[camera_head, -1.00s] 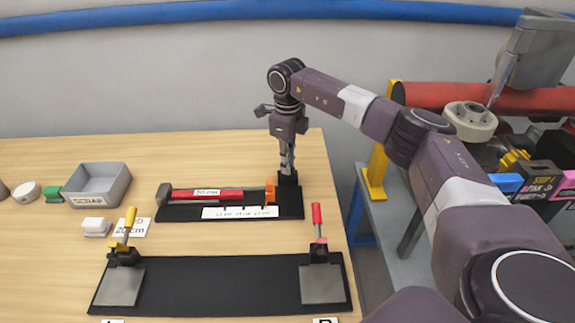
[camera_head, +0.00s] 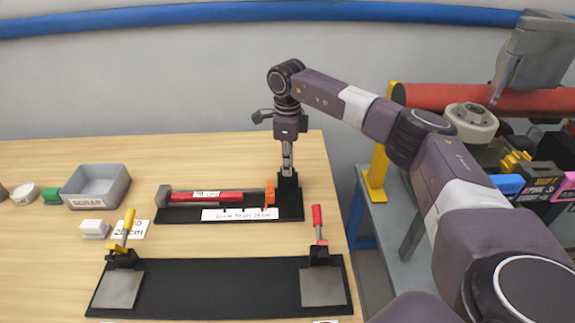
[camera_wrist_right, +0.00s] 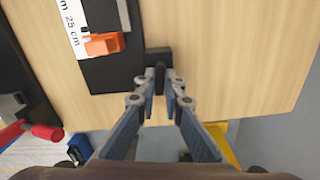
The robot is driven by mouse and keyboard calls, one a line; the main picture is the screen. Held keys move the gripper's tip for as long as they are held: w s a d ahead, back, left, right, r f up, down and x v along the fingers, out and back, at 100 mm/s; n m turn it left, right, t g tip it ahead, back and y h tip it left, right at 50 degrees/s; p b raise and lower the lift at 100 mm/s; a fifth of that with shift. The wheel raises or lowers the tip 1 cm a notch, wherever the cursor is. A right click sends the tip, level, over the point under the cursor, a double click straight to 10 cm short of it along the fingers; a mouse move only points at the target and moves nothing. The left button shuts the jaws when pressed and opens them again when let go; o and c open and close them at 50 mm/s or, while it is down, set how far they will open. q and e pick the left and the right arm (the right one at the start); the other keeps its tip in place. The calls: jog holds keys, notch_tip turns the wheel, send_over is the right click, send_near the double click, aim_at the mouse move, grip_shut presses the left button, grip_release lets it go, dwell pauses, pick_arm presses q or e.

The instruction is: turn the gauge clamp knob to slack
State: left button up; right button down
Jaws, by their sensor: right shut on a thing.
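The gauge is a black base (camera_head: 185,213) near the table's right edge, with a red bar (camera_head: 228,196), an orange piece (camera_head: 270,192) and a white scale strip (camera_head: 240,214). A black block (camera_head: 289,190) stands at its right end. My right gripper (camera_head: 287,168) points straight down over this block. In the right wrist view, my right gripper (camera_wrist_right: 166,78) is shut on the dark knob (camera_wrist_right: 158,57); its fingers hide much of it. The orange piece (camera_wrist_right: 103,44) lies to the left, apart from the fingers. My left gripper is not in view.
A black mat (camera_head: 220,285) in front carries a yellow-handled clamp (camera_head: 128,228) and a red-handled clamp (camera_head: 317,220). A grey scrap bin (camera_head: 97,186) and a white block (camera_head: 95,228) stand at left. A crowded rack (camera_head: 530,185) is beyond the table's right edge.

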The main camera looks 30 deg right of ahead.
jog(key=shift+w+r, duration=0.1)
jog(key=shift+r, duration=0.05)
jog(key=c, duration=2)
grip_release()
jog(key=shift+c, duration=0.2)
notch_tip(320, 180, up, 12)
